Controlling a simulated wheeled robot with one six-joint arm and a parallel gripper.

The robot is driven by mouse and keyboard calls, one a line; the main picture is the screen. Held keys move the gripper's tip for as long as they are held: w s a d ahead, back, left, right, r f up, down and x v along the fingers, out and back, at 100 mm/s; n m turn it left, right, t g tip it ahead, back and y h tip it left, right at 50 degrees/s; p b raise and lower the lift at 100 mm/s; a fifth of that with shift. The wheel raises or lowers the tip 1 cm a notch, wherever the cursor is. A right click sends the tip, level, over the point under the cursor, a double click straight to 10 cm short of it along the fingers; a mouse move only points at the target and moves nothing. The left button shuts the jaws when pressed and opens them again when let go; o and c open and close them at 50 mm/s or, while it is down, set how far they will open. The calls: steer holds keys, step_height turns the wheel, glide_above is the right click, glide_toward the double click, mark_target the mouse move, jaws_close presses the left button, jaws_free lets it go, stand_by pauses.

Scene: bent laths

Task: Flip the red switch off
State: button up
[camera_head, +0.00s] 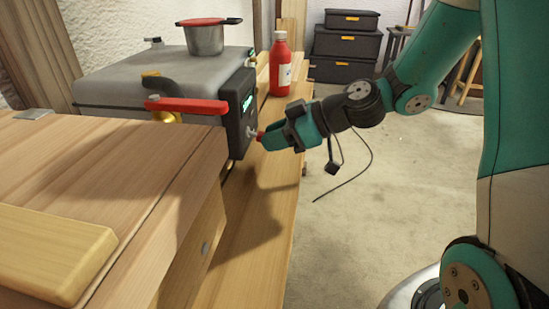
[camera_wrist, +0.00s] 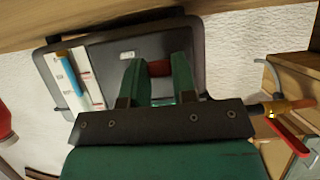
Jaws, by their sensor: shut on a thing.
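The red switch (camera_head: 260,136) sticks out from the dark front panel (camera_head: 236,118) of a grey steam-bender-like box (camera_head: 130,85). My gripper (camera_head: 265,138) reaches it from the right, its fingertips at the switch. In the wrist view, the red switch (camera_wrist: 159,68) shows between the two green fingers of my gripper (camera_wrist: 158,72), which are shut on it. The fingers hide part of the switch, so I cannot tell its exact position. A small green-lit display (camera_head: 247,103) shows on the panel above.
A red-handled lever (camera_head: 187,105) with a brass fitting stands left of the panel. A red bottle (camera_head: 281,68) stands behind my gripper, and a pot (camera_head: 205,40) sits on the box. A wooden bench (camera_head: 110,170) fills the left; open floor (camera_head: 350,215) lies right.

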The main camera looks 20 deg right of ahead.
steer(key=f+y+b, duration=0.1)
steer(key=b, duration=0.2)
steer(key=shift+w+f+t, duration=0.1)
steer(key=shift+f+t, duration=0.1)
steer(key=shift+t, duration=0.2)
steer(key=shift+y+b, duration=0.4)
steer(key=shift+b, duration=0.3)
steer(key=shift+r, duration=0.15)
steer(key=o, duration=0.9)
steer(key=shift+a, duration=0.1)
steer(key=p+v, duration=0.1)
steer(key=v, duration=1.6)
steer(key=shift+s, duration=0.25)
